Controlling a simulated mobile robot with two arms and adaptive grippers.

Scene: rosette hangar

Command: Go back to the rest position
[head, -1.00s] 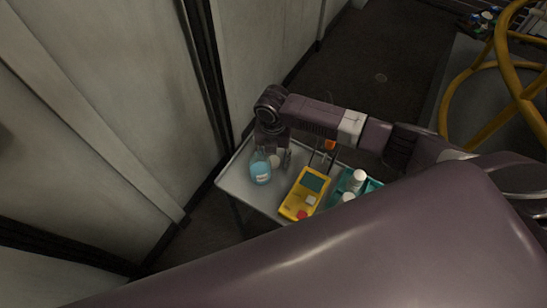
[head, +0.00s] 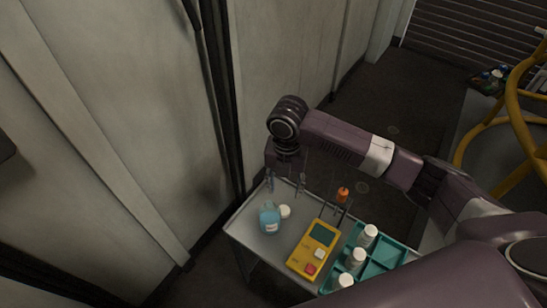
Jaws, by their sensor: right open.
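My right gripper (head: 286,183) hangs down at the far left part of a small grey table (head: 243,229). It is open, its two fingers apart with nothing visible between them. A clear bottle with blue liquid (head: 269,220) and a round white cap or jar (head: 285,212) stand on the table just below the fingers in the picture, apart from them. My right arm reaches in from the right above the table. My left gripper is not in view.
On the table are a yellow meter (head: 314,249) with a red button, an orange-handled tool (head: 343,194) and a teal tray (head: 392,251) with white bottles (head: 368,236). A pale wall panel (head: 130,120) stands close on the left. Yellow railing (head: 500,125) stands at the right.

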